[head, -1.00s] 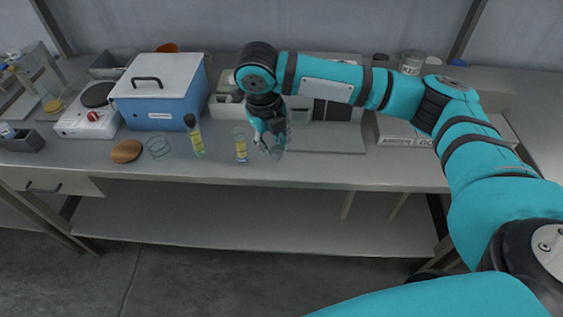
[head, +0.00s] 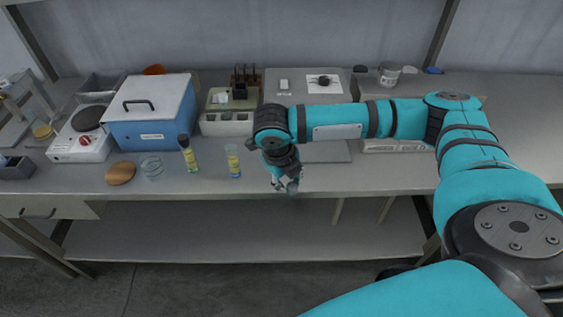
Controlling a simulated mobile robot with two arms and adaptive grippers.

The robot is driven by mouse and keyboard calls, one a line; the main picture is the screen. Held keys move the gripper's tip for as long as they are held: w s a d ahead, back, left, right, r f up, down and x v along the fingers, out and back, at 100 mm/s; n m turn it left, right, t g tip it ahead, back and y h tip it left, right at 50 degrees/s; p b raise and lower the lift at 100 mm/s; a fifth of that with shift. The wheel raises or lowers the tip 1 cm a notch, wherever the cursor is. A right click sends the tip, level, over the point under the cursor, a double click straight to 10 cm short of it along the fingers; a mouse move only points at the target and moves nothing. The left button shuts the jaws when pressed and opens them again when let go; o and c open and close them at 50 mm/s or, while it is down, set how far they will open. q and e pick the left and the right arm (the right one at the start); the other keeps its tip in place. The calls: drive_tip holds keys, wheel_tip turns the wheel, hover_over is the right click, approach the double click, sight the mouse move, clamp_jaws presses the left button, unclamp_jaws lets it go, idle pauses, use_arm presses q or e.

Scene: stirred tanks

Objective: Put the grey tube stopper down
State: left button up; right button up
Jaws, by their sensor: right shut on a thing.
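My right gripper (head: 287,186) is over the front edge of the bench, pointing down, to the right of the tubes. It is shut on the grey tube stopper, which is small and mostly hidden between the fingers. A clear tube with a yellow label (head: 233,162) stands on the bench to the left of the gripper, with no stopper visible on it. Another yellow-labelled tube with a dark top (head: 188,155) stands further left. My left gripper is not in view.
The grey bench (head: 330,178) is clear along its front to the right of the gripper. A blue box (head: 153,115), a hot plate (head: 80,143), a brown round disc (head: 120,173) and a clear glass dish (head: 152,167) are to the left. A block rack (head: 228,121) stands behind the tubes.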

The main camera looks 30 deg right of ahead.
drive_tip(key=w+d, duration=0.1)
drive_tip(key=w, duration=0.2)
drive_tip(key=w+d+p, duration=0.1)
drive_tip(key=w, duration=0.2)
drive_tip(key=w+d+f, duration=0.1)
drive_tip(key=w+d, duration=0.1)
drive_tip(key=w, duration=0.1)
wheel_tip(320, 180, down, 3)
drive_tip(key=shift+s+r+p, duration=0.1)
drive_tip(key=shift+p, duration=0.65)
drive_tip(key=shift+f, duration=0.35)
drive_tip(key=shift+f, duration=0.1)
drive_tip(key=o, duration=1)
drive_tip(key=b+v, duration=0.2)
drive_tip(key=v, duration=1)
